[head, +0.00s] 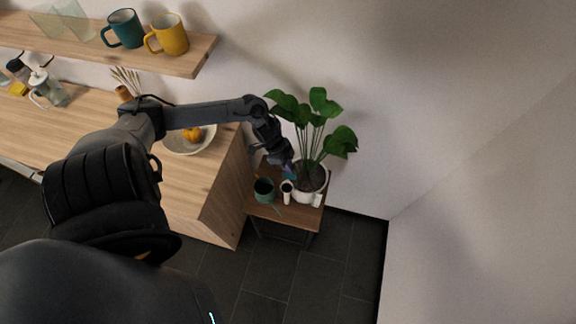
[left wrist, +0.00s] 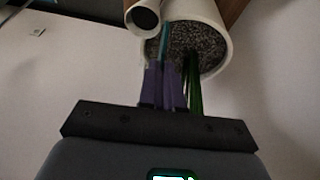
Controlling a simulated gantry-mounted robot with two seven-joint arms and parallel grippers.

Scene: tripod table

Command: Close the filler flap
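The planter is a white pot (head: 311,190) with a leafy plant on a small side table; its rim and dark soil show in the left wrist view (left wrist: 222,30). A white filler tube (head: 287,197) with a dark round mouth stands against the pot's side, and it also shows in the left wrist view (left wrist: 143,19). A thin teal strip (left wrist: 165,42) stands beside the mouth, perhaps the flap seen edge-on; I cannot be sure. My left gripper (head: 289,172) is just above the tube and soil. Its purple fingers (left wrist: 164,82) are close together. Contact is unclear. My right gripper is out of view.
A green mug (head: 264,190) stands left of the tube on the side table (head: 288,214). A small white object (head: 317,201) is at the pot's front. The counter (head: 200,190) is to the left, with a bowl (head: 187,145). Plant leaves rise behind the gripper.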

